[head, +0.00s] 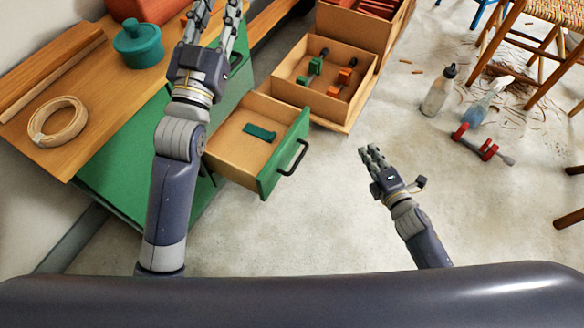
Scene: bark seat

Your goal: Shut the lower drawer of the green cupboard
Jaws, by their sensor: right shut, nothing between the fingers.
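The green cupboard (112,160) stands at the left under a wooden top. One drawer (271,181) with a green front and a dark handle (293,158) is pulled out to the right. It looks like the lower one, but my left arm hides part of the cupboard front. A small green block (259,132) lies in the drawer. My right gripper (370,152) is shut and empty, to the right of the drawer front and apart from it. My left gripper (218,18) is above the cupboard's far end, its fingers apart and empty.
A wooden box (283,94) with clamps stands just beyond the drawer. Floor around my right gripper is clear.

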